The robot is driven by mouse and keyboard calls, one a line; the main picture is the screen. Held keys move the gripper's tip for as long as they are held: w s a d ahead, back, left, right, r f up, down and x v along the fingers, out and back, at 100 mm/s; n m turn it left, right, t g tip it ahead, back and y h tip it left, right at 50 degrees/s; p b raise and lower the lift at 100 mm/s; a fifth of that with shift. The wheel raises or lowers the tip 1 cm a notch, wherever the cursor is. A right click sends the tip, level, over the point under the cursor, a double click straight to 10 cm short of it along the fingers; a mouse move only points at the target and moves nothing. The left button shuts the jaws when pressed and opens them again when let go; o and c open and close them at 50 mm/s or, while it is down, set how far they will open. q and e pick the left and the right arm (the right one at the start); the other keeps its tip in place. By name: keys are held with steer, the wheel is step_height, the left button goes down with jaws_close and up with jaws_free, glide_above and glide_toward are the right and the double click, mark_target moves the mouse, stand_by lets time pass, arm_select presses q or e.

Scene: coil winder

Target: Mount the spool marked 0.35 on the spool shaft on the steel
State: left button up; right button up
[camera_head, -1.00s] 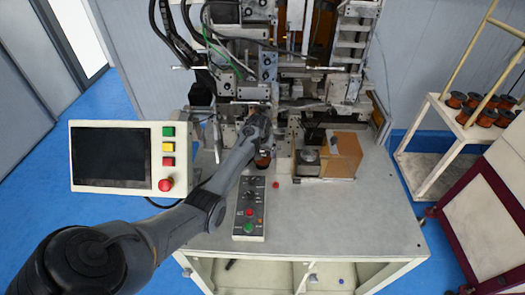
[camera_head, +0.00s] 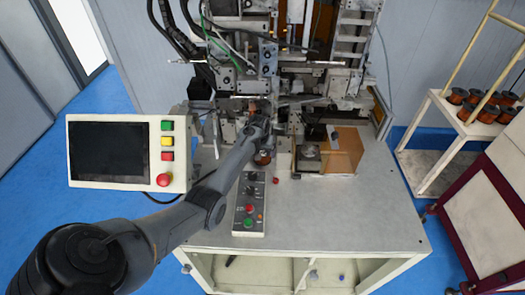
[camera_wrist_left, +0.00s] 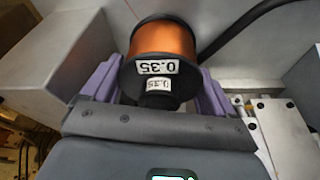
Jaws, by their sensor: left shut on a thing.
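The spool marked 0.35 (camera_wrist_left: 164,45) has orange copper wire between black flanges, with its white labels upside down in the left wrist view. My left gripper (camera_wrist_left: 158,82) is shut on it, with purple fingers on both sides of its near end. In the head view my left gripper (camera_head: 261,150) is low in front of the winding machine, and a bit of orange-brown (camera_head: 262,159) shows beside it, mostly hidden by the arm. I cannot make out the spool shaft in either view. My right gripper is not in view.
A control box (camera_head: 250,205), a brown box (camera_head: 343,150) and a screen panel (camera_head: 108,150) surround the arm. More copper spools stand on a rack (camera_head: 442,118) at right. The table's front right is clear.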

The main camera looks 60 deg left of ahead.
arm_select(q)
steer(key=o, duration=1.3)
steer(key=shift+a, duration=0.1)
steer(key=shift+f, duration=0.1)
steer(key=v, duration=1.1)
steer(key=shift+a, duration=0.1)
